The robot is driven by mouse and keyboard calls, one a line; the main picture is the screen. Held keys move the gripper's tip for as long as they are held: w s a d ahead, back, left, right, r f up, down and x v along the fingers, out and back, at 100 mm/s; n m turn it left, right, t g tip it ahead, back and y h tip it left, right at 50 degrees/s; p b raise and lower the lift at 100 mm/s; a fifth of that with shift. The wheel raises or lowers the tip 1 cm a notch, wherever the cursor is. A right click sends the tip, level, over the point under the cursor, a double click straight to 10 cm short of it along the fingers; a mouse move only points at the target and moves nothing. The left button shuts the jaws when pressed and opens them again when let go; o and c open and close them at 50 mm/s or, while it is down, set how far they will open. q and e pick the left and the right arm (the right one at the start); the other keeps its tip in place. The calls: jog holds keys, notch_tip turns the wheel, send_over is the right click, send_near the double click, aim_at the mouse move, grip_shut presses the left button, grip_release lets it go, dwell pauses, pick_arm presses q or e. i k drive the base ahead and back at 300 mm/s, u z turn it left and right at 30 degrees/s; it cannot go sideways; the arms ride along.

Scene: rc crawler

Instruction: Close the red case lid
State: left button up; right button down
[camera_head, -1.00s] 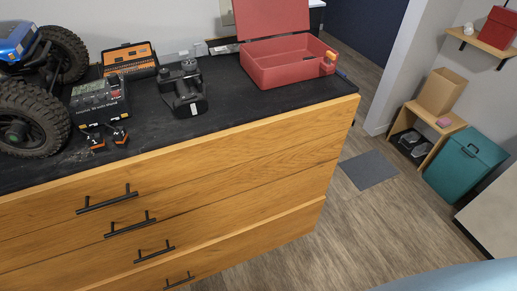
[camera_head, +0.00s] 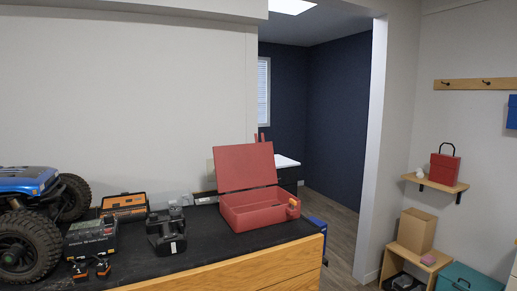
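The red case (camera_head: 262,213) stands on the black top of the wooden drawer unit, near its right end. Its red lid (camera_head: 245,166) is up, tilted back a little past upright, at the rear of the case. The inside of the case is partly seen and its floor is mostly hidden by the front wall. Neither of my grippers shows in the head view.
A blue RC crawler (camera_head: 28,222) with big black tires, a charger (camera_head: 91,238), an orange-black tool case (camera_head: 124,206) and a black device (camera_head: 166,234) stand left of the case. A doorway opens behind it. Shelves with a red box (camera_head: 445,165) are at right.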

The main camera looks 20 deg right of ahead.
aim_at(238, 167)
jog(key=z, duration=1.2)
jog(key=i, duration=1)
jog(key=u, duration=2)
